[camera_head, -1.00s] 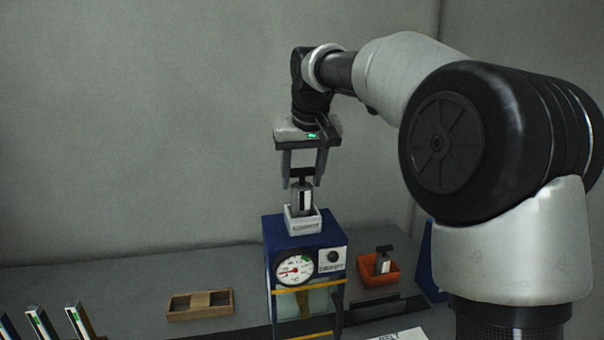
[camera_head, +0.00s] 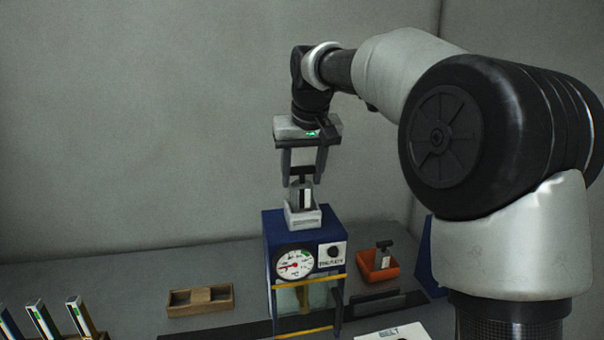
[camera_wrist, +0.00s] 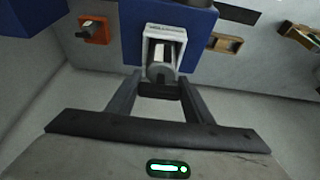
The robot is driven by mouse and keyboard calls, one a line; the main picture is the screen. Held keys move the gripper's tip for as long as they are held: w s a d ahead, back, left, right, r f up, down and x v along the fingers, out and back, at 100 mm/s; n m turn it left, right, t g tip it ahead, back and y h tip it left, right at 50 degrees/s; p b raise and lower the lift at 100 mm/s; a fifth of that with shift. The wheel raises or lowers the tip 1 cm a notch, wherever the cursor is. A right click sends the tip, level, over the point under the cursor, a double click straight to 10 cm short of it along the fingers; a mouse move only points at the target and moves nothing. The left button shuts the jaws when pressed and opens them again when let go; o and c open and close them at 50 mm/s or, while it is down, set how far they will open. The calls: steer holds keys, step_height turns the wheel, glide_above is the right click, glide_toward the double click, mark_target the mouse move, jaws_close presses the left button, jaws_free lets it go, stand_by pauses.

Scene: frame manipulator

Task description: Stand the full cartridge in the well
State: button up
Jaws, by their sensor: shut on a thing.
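A grey cartridge (camera_head: 301,195) with a white label strip and a black T-shaped handle stands upright at the white well (camera_head: 303,217). The well sits on top of the blue machine (camera_head: 318,232). The cartridge's lower end is hidden by the well's front wall, so I cannot tell how deep it is. My gripper (camera_head: 302,180) is above the well, pointing down, its fingers shut on the handle. The wrist view shows the cartridge (camera_wrist: 160,70) against the well (camera_wrist: 165,36).
The machine's front bears a round gauge (camera_head: 295,264) and a dark knob (camera_head: 334,252). A wooden tray (camera_head: 201,301) lies to its left. Several cartridges with green marks (camera_head: 76,316) stand at the lower left. A white sheet (camera_head: 390,332) lies in front. The back wall is clear.

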steer(key=o, duration=1.7)
